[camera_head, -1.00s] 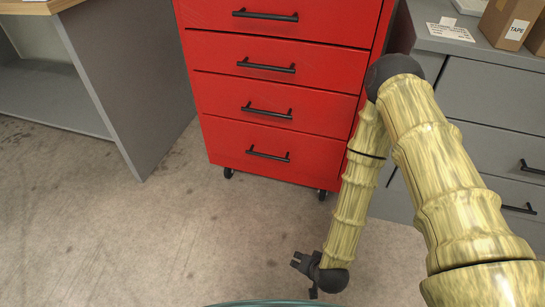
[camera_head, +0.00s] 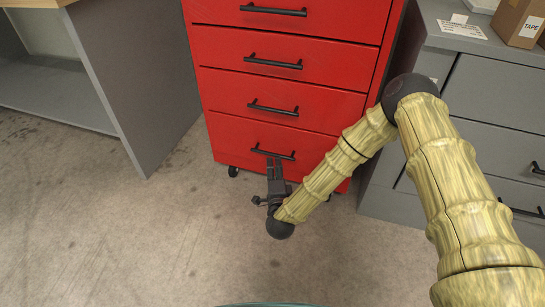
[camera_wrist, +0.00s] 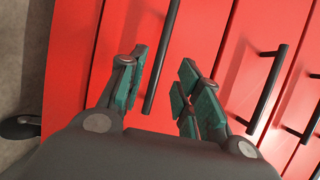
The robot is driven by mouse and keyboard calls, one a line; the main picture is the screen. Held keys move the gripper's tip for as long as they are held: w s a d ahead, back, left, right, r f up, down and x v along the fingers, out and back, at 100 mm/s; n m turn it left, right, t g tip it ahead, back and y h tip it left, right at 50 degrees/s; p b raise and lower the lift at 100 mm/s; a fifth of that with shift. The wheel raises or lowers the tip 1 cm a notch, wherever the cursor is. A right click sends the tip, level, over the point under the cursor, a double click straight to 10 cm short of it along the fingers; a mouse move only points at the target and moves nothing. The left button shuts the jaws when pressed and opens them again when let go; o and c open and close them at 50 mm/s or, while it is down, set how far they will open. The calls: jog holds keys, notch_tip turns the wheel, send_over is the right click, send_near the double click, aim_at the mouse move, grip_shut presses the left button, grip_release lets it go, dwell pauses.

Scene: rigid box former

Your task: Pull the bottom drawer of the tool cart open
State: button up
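The red tool cart (camera_head: 225,90) stands upright at the top middle of the head view, its drawers shut. The bottom drawer (camera_head: 228,143) has a black bar handle (camera_head: 272,152). My gripper (camera_head: 274,168) is just in front of this handle, its fingertips close to it. In the wrist view my gripper (camera_wrist: 160,85) is open, and the bottom drawer's handle (camera_wrist: 160,60) runs between the two fingers. The fingers stand apart from the bar. The handle of the drawer above (camera_wrist: 268,90) shows to the right of the fingers.
A grey workbench (camera_head: 130,90) stands left of the cart. A grey cabinet (camera_head: 490,100) stands on the right, with cardboard boxes (camera_head: 520,22) on top. Black casters (camera_head: 233,171) carry the cart. The concrete floor (camera_head: 150,240) in front is clear.

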aim_at(273, 154)
jog(key=shift+w+a+b, duration=0.15)
jog(key=shift+w+b, duration=0.45)
jog(key=shift+w, duration=1.15)
jog(key=shift+w+a+b, duration=0.15)
jog(key=shift+w+b, duration=0.4)
jog(key=shift+w, duration=1.2)
grip_shut()
